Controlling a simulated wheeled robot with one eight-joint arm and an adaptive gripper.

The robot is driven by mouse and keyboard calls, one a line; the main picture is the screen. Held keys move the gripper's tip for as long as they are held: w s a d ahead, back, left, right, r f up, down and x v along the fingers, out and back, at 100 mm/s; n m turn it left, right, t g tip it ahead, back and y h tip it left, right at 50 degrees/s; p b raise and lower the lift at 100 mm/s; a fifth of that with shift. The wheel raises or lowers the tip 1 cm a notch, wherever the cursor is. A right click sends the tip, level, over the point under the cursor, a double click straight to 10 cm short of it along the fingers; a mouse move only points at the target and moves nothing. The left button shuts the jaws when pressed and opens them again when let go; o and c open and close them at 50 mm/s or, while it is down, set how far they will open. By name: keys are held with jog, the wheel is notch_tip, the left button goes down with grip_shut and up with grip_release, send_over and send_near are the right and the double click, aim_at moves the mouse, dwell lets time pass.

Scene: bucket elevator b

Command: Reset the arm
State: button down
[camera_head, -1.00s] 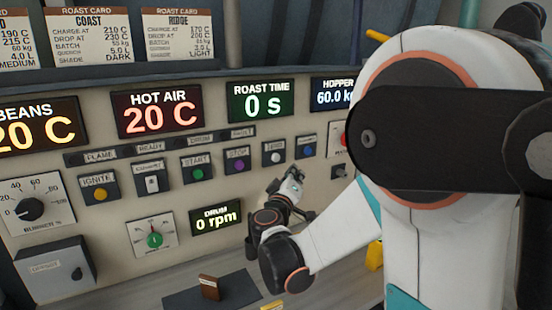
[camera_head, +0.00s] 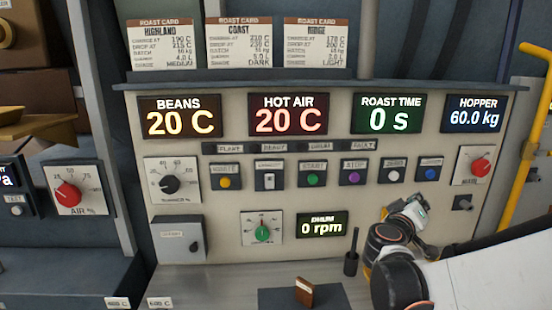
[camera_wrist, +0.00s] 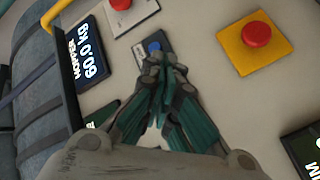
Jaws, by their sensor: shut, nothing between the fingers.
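My gripper (camera_head: 412,212) is in the right lower part of the head view, in front of the roaster panel (camera_head: 345,235), below the blue button (camera_head: 430,170). My arm reaches in from the lower right corner. In the wrist view my gripper's green and grey fingers (camera_wrist: 164,68) come together with nothing between them. The fingertips overlap the area of the blue button (camera_wrist: 153,47) in that view; I cannot tell whether they touch the panel.
A red knob (camera_head: 480,166) and a yellow rail (camera_head: 530,150) are to the right. A dark mat (camera_head: 335,297) with a brown block (camera_head: 304,292) lies on the ledge below. A dark upright peg (camera_head: 351,255) stands beside the arm. In the wrist view, a red button on a yellow plate (camera_wrist: 257,34) is at upper right.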

jog(key=s+a+f+g+y, duration=0.1)
jog(key=s+a+f+y, duration=0.2)
jog(key=s+a, duration=0.3)
jog(key=s+a+f+g+y, duration=0.2)
jog(key=s+a+y, duration=0.3)
jog(key=s, duration=0.6)
jog(key=s+a+f+g+y, duration=0.2)
jog(key=s+a+f+y, duration=0.2)
jog(key=s+a, duration=0.4)
jog(key=shift+s+a+f, duration=0.15)
jog(key=shift+a+f, duration=0.05)
jog(key=shift+a, duration=0.05)
